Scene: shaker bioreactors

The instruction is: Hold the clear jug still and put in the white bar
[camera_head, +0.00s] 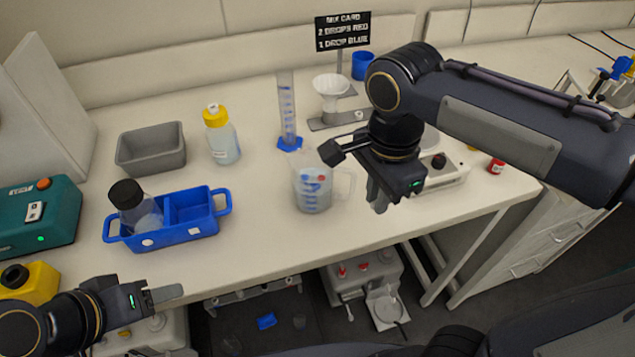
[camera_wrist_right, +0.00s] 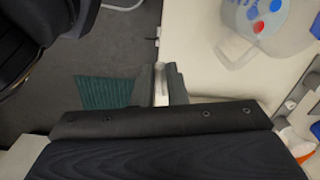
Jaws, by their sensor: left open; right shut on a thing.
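The clear jug (camera_head: 312,194) stands upright on the bench, its handle toward the right. A red and a blue spot show at it; it also appears at the top right of the right wrist view (camera_wrist_right: 284,30). My right gripper (camera_head: 378,200) is just right of the jug, above the bench and apart from it. In the right wrist view its fingers are shut on the small white bar (camera_wrist_right: 161,86), largely hidden between them. I cannot make out the bar in the head view. My left gripper (camera_head: 163,294) is open, low at the front left, away from the jug.
A blue caddy (camera_head: 188,232) holding a black-capped bottle (camera_head: 133,206) stands left of the jug. Behind are a grey bin (camera_head: 151,149), a yellow-capped bottle (camera_head: 221,136), a measuring cylinder (camera_head: 287,108) and a funnel stand (camera_head: 332,90). The bench front before the jug is clear.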

